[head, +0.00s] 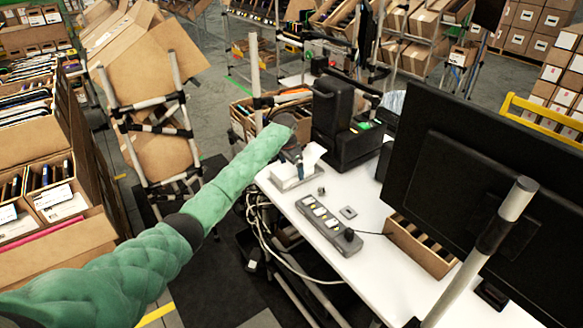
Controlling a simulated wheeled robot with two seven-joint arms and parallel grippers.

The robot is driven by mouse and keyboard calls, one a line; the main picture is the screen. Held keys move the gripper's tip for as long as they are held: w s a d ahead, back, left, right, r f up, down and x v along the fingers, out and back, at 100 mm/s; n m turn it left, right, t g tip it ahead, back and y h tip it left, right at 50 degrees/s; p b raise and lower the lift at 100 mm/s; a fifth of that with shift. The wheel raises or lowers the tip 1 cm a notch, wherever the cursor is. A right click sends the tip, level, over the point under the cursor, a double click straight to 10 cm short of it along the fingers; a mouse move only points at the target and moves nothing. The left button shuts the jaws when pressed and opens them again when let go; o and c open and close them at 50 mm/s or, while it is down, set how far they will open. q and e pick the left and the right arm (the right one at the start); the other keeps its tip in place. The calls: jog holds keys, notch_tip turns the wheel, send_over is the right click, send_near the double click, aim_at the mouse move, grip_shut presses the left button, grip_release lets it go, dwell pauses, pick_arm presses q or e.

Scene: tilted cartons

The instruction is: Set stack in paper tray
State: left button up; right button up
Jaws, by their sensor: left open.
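My left arm in its green sleeve reaches from the lower left to the back left corner of the white table (385,270). My left gripper (293,157) is at its end, open, small and partly hidden by the arm's tip. It is right above a low grey tray (292,182), which I take to be the paper tray. White paper (313,156), perhaps the stack, stands tilted at the tray, beside the gripper. I cannot tell whether the fingers touch it or whether it rests inside the tray. My right gripper is out of view.
A black printer-like device (341,128) stands close behind the tray. A grey power strip (328,222) lies in front. A wooden box (420,247) and a large monitor (480,190) fill the right side. Cables (262,215) hang off the left edge. The table's front middle is clear.

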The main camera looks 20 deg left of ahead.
aim_at(288, 170)
pick_arm(q)
jog(key=shift+r, duration=0.35)
notch_tip(288, 170, up, 11)
jog(key=s+a+b, duration=0.1)
jog(key=b, duration=0.2)
jog(key=shift+s+r+b, duration=0.15)
jog(key=shift+s+b, duration=0.05)
jog(key=shift+b, duration=0.1)
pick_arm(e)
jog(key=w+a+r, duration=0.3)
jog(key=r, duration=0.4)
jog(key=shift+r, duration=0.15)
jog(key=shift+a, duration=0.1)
